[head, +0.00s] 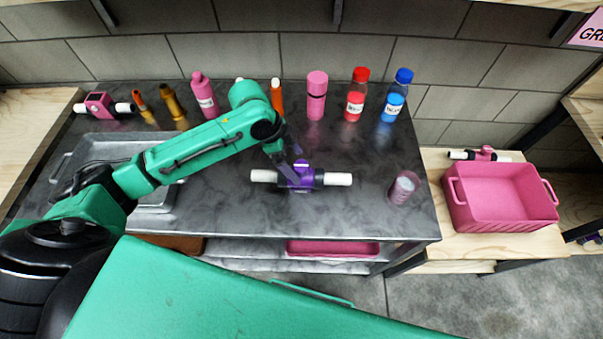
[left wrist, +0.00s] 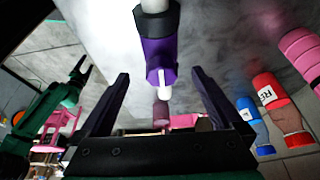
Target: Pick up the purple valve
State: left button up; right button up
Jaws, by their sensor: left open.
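The purple valve (head: 303,180) lies on the dark marbled table, with a white pipe end on each side and a small white-topped stem. My left gripper (head: 287,158) is open just above and behind it in the head view, with nothing between its fingers. In the left wrist view the purple valve body (left wrist: 158,58) shows ahead, between and beyond the two open fingers (left wrist: 162,98). A green arm with dark fingers, seemingly my right gripper (left wrist: 82,70), shows at the left of that view, away from the valve; its opening is unclear.
A pink cup (head: 403,187) stands right of the valve. Bottles, including a red one (head: 356,95) and a blue one (head: 395,96), line the back. A metal tray (head: 100,150) lies left under my arm. A pink bin (head: 500,197) sits on the right-hand wooden table.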

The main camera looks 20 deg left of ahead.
aim_at(305, 177)
pick_arm(q)
jog(key=x, duration=0.3)
jog(key=p+x, duration=0.1)
jog(key=x, duration=0.3)
jog(key=shift+w+f+p, duration=0.1)
jog(key=shift+f+p, duration=0.2)
jog(key=shift+p, duration=0.1)
jog(key=shift+d+f, duration=0.1)
jog(key=shift+f, duration=0.3)
grip_shut()
pick_arm(e)
jog(key=shift+w+r, duration=0.2)
jog(key=shift+r, duration=0.8)
